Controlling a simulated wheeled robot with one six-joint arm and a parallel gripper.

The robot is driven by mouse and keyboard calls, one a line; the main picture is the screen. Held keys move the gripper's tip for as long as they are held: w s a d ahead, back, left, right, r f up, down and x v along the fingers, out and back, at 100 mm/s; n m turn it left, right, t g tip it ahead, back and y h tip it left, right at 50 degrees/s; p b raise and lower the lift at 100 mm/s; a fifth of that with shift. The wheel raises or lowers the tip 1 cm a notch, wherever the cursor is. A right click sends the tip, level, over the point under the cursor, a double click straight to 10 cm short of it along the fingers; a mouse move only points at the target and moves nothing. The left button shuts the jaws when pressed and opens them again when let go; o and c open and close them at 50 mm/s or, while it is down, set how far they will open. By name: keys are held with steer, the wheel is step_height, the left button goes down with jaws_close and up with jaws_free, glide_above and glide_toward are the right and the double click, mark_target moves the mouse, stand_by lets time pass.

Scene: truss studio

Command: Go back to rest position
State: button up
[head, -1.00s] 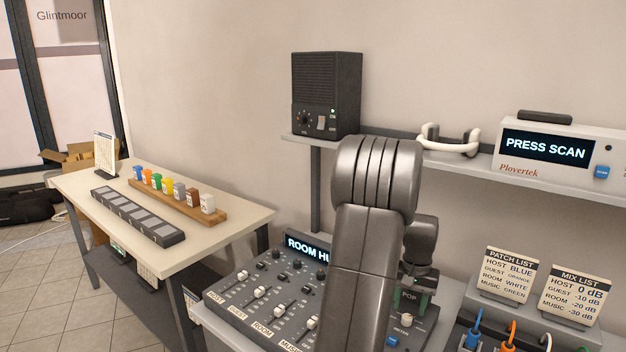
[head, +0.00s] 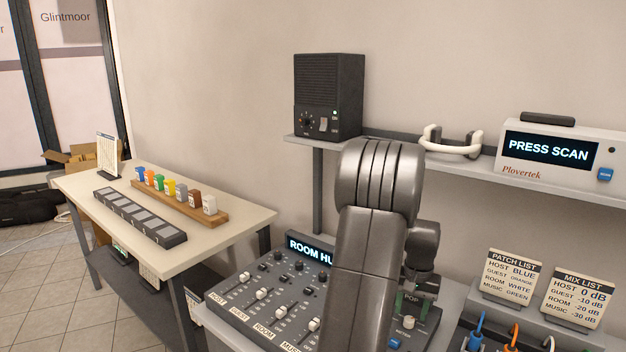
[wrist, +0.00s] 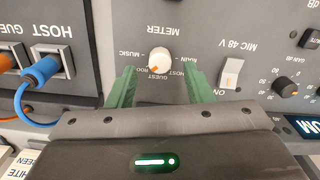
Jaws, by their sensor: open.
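My gripper (wrist: 160,78) is open in the wrist view, with its two green fingers apart and nothing held between them. The white meter knob (wrist: 160,61) of the mixer shows between and just beyond the fingertips; I cannot tell the exact height above it. In the head view my arm stands over the mixer (head: 254,311) and hides its middle and part of its display. Only a bit of the green fingers shows there, behind the arm near the mixer's right side.
A shelf (head: 565,186) above holds a black speaker (head: 329,97), a white-handled item (head: 452,148) and a scanner box (head: 555,160). Patch cables (head: 476,331) and two list cards (head: 512,275) stand at the right. A side table (head: 235,218) with coloured tags is at the left.

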step_height(320, 180, up, 11)
step_height(320, 180, down, 14)
steer(key=shift+r, duration=0.15)
steer(key=shift+r+n, duration=0.15)
steer(key=shift+n, duration=1.05)
steer(key=n+p, duration=0.1)
steer(key=n, duration=0.5)
step_height(320, 180, up, 14)
steer(key=shift+n, duration=0.3)
